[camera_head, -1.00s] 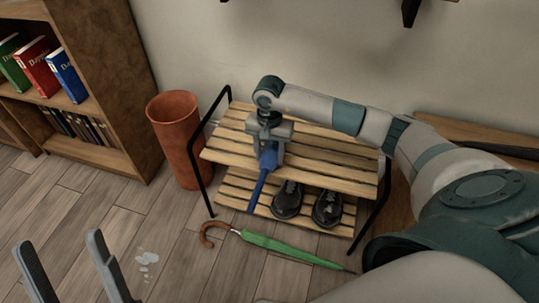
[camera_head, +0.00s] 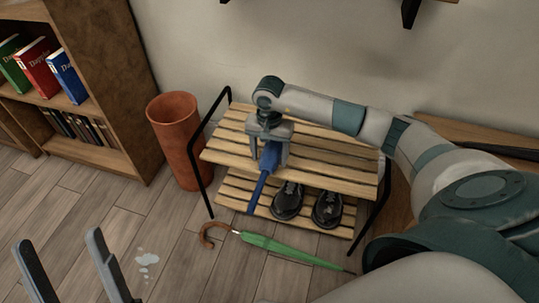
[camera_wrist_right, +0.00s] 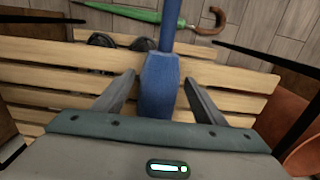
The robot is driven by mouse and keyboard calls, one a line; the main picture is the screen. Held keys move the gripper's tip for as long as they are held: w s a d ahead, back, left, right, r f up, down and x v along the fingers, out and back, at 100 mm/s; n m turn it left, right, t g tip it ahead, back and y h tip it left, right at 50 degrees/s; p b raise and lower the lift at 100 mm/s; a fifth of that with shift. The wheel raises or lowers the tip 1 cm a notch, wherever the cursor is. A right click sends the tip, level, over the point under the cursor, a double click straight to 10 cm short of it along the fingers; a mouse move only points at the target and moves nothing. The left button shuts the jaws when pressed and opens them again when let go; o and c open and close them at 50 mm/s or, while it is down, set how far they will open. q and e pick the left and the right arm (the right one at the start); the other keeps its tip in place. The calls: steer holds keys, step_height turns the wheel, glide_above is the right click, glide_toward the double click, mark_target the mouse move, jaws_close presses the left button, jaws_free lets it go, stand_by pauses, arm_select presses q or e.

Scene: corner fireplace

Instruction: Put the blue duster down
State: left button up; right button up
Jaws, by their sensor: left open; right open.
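The blue duster (camera_head: 258,192) lies on the upper slats of the wooden shoe rack (camera_head: 335,172), its narrow end sticking out past the front edge. My right gripper (camera_head: 269,158) is above the rack with its fingers open on both sides of the duster. In the right wrist view the duster (camera_wrist_right: 158,90) lies between the spread fingers (camera_wrist_right: 159,80), with a visible gap on each side. My left gripper (camera_head: 58,240) is open and empty above the floor at the lower left.
Black shoes (camera_head: 288,200) stand on the lower shelf. A green umbrella (camera_head: 290,250) lies on the floor in front. A terracotta cylinder (camera_head: 178,145) stands left of the rack, beside a bookcase (camera_head: 105,80). A small puddle (camera_head: 147,260) is near my left gripper.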

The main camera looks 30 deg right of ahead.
arm_select(q)
steer(key=d+f+g+p, duration=0.2)
steer(key=d+f+g, duration=0.1)
steer(key=f, duration=0.2)
steer(key=shift+s+f+g+y, duration=0.2)
steer(key=shift+f+g+y, duration=0.15)
steer(key=shift+g+y, duration=0.05)
arm_select(e)
step_height(320, 180, up, 12)
arm_select(q)
steer(key=shift+w+a+r+n, duration=0.1)
steer(key=shift+r+n, duration=0.2)
steer(key=shift+r, duration=0.05)
arm_select(e)
steer(key=shift+f, duration=0.1)
arm_select(q)
steer(key=shift+f, duration=0.1)
arm_select(e)
steer(key=shift+s, duration=0.1)
